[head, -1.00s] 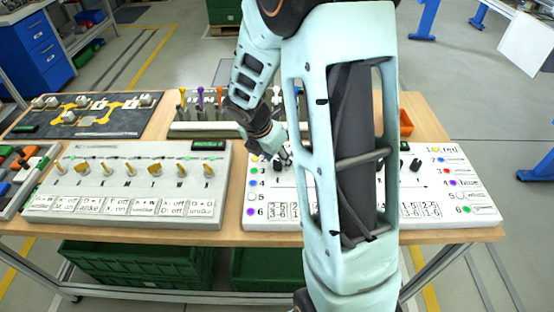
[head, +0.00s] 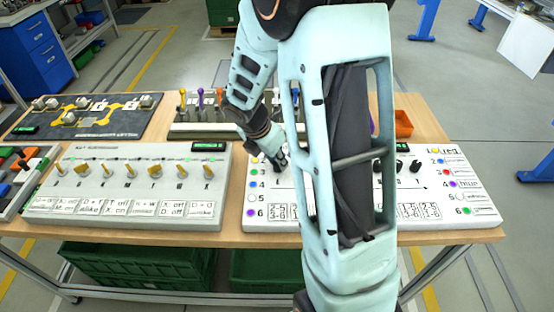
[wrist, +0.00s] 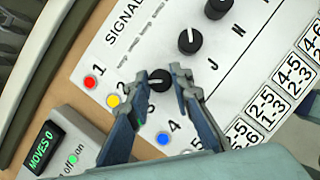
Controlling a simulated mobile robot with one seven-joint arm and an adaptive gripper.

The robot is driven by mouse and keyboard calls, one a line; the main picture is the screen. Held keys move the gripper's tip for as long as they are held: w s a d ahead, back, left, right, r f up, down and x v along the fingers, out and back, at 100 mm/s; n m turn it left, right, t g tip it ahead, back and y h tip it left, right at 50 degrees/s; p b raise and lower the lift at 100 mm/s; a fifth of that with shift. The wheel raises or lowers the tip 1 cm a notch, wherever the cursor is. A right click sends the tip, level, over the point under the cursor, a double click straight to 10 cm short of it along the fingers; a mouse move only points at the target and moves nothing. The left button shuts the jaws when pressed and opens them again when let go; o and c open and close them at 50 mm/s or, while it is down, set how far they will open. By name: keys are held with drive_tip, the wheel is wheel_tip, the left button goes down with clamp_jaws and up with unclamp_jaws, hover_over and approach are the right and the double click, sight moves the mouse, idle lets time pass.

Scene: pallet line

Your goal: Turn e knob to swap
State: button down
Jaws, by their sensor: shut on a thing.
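The white signal panel (head: 420,205) lies on the right half of the table. In the wrist view its row of black knobs runs from the middle up to the top edge. My gripper (wrist: 159,86) has one finger on each side of the nearest black knob (wrist: 158,74) and is shut on it. The knob's letter is hidden or unreadable. Two more knobs, a middle one (wrist: 190,40) and a top one (wrist: 216,8), stand free. In the head view my gripper (head: 279,161) is at the panel's left end, and my arm hides the panel's middle.
A grey display box (wrist: 55,140) reads "MOVES 0". A panel of brass knobs (head: 125,205) lies left of the signal panel.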

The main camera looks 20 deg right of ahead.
drive_tip(key=m, duration=0.2)
drive_tip(key=m+g+p, duration=0.1)
drive_tip(key=m, duration=0.1)
drive_tip(key=shift+w+r+m+g+h, duration=0.1)
drive_tip(key=shift+m+g+h, duration=0.2)
drive_tip(key=m+g+p, duration=0.1)
drive_tip(key=m, duration=0.3)
drive_tip(key=shift+w+m+g, duration=0.1)
drive_tip(key=shift+m+g, duration=0.2)
drive_tip(key=shift+g, duration=0.1)
drive_tip(key=m, duration=0.2)
drive_tip(key=m+g+y, duration=0.1)
drive_tip(key=m, duration=0.1)
drive_tip(key=shift+g+p, duration=0.3)
drive_tip(key=shift+p, duration=0.05)
drive_tip(key=shift+w+d+m+g+y, duration=0.1)
drive_tip(key=shift+m+g+y, duration=0.45)
drive_tip(key=shift+m, duration=1.45)
drive_tip(key=c, duration=1.7)
unclamp_jaws()
